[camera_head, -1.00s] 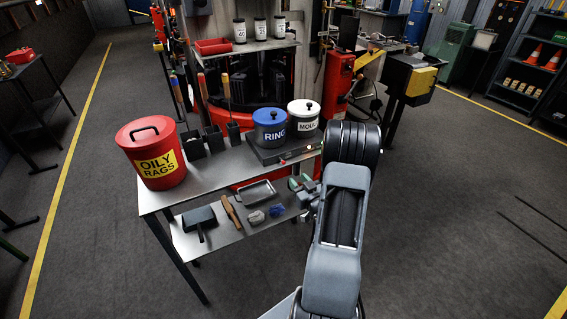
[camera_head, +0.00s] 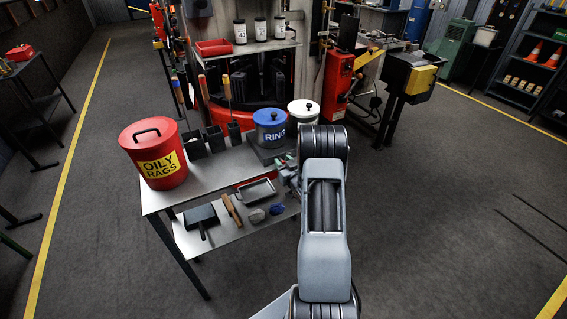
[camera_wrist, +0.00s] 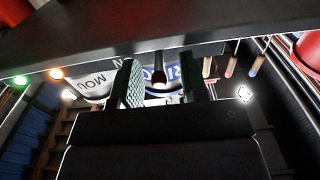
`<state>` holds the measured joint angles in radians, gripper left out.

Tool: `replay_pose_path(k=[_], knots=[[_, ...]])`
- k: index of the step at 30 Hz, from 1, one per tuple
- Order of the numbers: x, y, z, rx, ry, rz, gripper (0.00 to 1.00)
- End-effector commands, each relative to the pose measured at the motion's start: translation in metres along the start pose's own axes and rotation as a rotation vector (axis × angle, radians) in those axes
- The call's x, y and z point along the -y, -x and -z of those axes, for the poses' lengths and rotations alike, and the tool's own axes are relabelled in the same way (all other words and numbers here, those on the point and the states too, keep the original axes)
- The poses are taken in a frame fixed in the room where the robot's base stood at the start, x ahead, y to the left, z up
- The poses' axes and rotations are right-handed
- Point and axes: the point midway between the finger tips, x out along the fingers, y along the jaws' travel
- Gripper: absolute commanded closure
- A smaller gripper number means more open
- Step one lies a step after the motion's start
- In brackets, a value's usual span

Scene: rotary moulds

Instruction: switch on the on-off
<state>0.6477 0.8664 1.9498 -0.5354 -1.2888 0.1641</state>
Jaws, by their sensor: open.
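A small dark lever with a rounded end (camera_wrist: 159,77) shows in the wrist view, close to a dark edge; it looks like the on-off. I cannot tell its switch position. My gripper (camera_wrist: 158,64) is open, with one green-padded finger on each side of the lever in the picture. Contact is not clear. In the head view my gripper (camera_head: 286,165) is at the front of the dark flat box (camera_head: 262,154) on the bench, and my arm hides most of that front. A green light (camera_wrist: 20,79) and an orange light (camera_wrist: 56,73) glow at the left in the wrist view.
The blue RING pot (camera_head: 270,133) and a white pot (camera_head: 303,112) stand by the box. A red OILY RAGS bin (camera_head: 154,155) stands at the bench's left. Black holders (camera_head: 214,139) stand behind. The lower shelf (camera_head: 205,240) holds tools and a tray.

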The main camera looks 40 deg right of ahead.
Motion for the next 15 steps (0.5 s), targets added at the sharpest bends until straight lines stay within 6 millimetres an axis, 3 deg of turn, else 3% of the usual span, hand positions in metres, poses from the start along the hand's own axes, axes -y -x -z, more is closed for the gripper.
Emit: replay_pose_path(k=[4,15], knots=[[0.0000,0.0002,-0.0002,0.000,0.000,0.000,0.60],[-0.0001,0.0004,-0.0001,0.000,0.000,0.000,0.95]])
